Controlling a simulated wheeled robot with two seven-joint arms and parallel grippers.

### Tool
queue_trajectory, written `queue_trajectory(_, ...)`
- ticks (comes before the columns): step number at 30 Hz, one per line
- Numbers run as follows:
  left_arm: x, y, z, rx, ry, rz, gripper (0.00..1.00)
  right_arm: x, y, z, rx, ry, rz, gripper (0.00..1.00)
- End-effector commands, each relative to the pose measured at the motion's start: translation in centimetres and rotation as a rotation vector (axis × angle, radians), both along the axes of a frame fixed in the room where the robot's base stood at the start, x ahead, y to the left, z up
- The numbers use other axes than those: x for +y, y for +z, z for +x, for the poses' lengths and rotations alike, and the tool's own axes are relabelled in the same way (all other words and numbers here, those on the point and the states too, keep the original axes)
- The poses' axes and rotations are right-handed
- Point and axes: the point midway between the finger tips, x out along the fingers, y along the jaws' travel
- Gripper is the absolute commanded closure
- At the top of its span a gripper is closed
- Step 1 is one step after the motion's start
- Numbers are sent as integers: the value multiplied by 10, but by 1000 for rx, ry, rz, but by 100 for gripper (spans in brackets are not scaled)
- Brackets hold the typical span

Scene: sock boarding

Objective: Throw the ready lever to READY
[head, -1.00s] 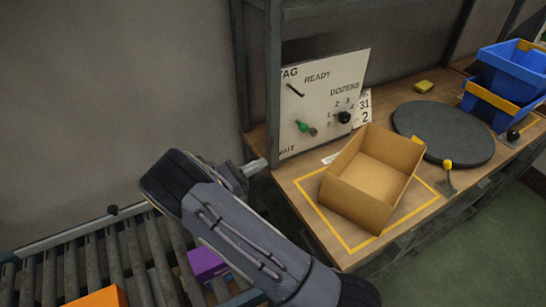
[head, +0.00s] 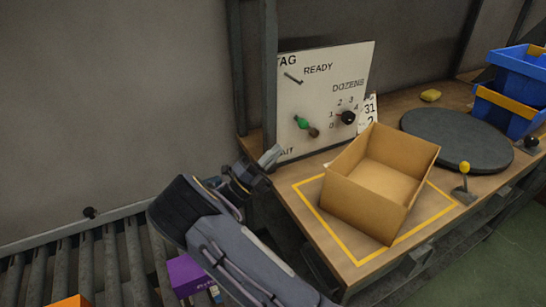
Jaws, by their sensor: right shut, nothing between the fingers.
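A lever with a green knob (head: 302,122) sticks out from the panel's left part, beside a brown round piece (head: 314,132). My right gripper (head: 272,157) is shut and empty, at the panel's lower left corner, below and left of the green knob. It appears apart from the lever; whether it touches the panel edge I cannot tell. My left gripper is out of view.
A black dozens dial (head: 347,117) sits right of the lever. An open cardboard box (head: 376,186) stands in front of the panel. A dark round plate (head: 457,139), a yellow-knobbed lever (head: 464,168) and blue bins (head: 510,105) are rightward. A dark post (head: 269,75) rises left of the panel.

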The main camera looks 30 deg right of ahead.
Motion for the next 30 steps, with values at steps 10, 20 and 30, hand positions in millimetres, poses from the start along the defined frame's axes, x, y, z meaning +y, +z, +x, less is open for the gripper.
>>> queue_trajectory(10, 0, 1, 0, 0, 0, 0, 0, -47, 32, -1, -2, 0, 2, 100)
queue_trajectory(20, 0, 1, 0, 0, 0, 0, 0, -56, 39, -1, -2, 2, 1, 100)
queue_trajectory(30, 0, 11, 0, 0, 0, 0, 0, -57, 44, -1, -4, 1, 19, 100)
